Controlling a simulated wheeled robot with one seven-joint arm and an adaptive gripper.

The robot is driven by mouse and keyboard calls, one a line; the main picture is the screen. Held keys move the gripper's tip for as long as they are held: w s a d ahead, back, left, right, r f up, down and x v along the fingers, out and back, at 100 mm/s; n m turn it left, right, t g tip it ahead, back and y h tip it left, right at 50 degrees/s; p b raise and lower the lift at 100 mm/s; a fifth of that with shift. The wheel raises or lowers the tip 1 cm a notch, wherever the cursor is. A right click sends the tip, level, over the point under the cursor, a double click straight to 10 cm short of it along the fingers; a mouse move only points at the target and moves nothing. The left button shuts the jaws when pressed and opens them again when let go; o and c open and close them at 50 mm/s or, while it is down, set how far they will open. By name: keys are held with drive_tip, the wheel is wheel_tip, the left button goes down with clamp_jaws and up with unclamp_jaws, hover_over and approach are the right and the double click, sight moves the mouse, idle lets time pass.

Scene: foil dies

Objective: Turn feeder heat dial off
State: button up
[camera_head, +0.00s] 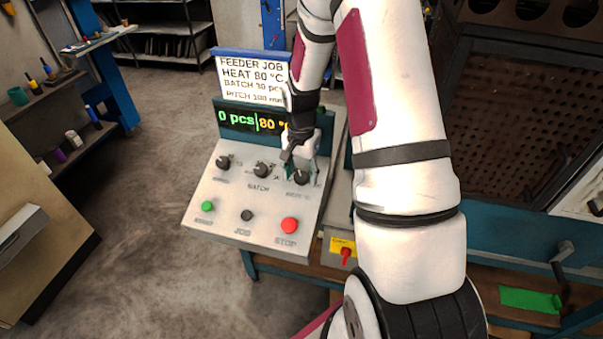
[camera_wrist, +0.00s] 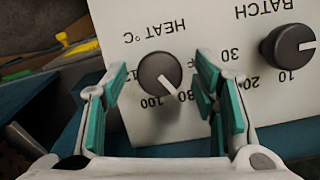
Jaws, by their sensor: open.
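The heat dial (camera_wrist: 160,73) is a round dark knob with a white pointer line, labelled HEAT °C upside down in the wrist view. Its pointer lies between the 100 and 80 marks, closer to 80. In the head view it is the right-hand knob (camera_head: 301,178), partly covered by my gripper (camera_head: 300,166). In the wrist view my gripper (camera_wrist: 162,108) is open, with teal-padded fingers left and right of the dial and gaps on both sides. Whether the fingertips reach down beside the knob is unclear. The display (camera_head: 247,121) reads 0 pcs and 80 °.
The batch knob (camera_wrist: 287,46) stands close beside the right finger. The panel (camera_head: 213,188) also bears a left knob (camera_head: 222,163), a green button (camera_head: 207,206), a black button (camera_head: 247,215) and a red stop button (camera_head: 289,225). A red switch (camera_head: 345,254) sits below it.

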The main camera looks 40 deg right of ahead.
drive_tip(key=c, duration=1.2)
drive_tip(key=shift+o, duration=0.2)
drive_tip(key=shift+n, duration=0.4)
drive_tip(key=n, duration=0.2)
drive_tip(key=n+g+h+b, duration=0.1)
drive_tip(key=n, duration=0.2)
drive_tip(key=shift+w+a+h, duration=0.1)
drive_tip(key=shift+a+h, duration=0.05)
drive_tip(key=shift+h, duration=0.15)
drive_tip(key=n, duration=0.2)
drive_tip(key=n+h, duration=0.1)
drive_tip(key=n, duration=0.2)
drive_tip(key=shift+a+f+n+h, duration=0.1)
drive_tip(key=shift+n+h, duration=0.2)
